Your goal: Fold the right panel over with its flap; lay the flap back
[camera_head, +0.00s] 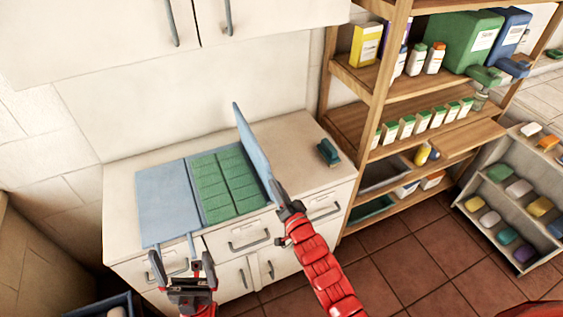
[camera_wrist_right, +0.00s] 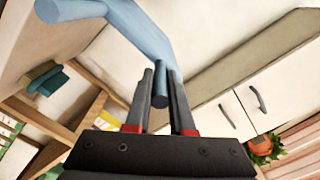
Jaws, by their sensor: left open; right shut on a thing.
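A light blue folding board lies on the white counter. Its left panel (camera_head: 165,203) is flat. The right panel (camera_head: 254,152) stands steeply raised along the right side of the blocks. I cannot clearly tell its flap from the panel. My right gripper (camera_head: 285,207) is at the panel's near lower corner. In the right wrist view, my right gripper (camera_wrist_right: 158,100) is shut on a blue peg (camera_wrist_right: 160,80) of it. My left gripper (camera_head: 181,264) is open and empty in front of the counter, near the left panel's blue tabs (camera_head: 190,244).
A dark green brush or sponge (camera_head: 328,152) lies on the counter (camera_head: 310,142) right of the board. Wooden shelves (camera_head: 400,90) with boxes and bottles stand to the right. A wall cabinet (camera_head: 110,35) hangs above. Counter around the brush is clear.

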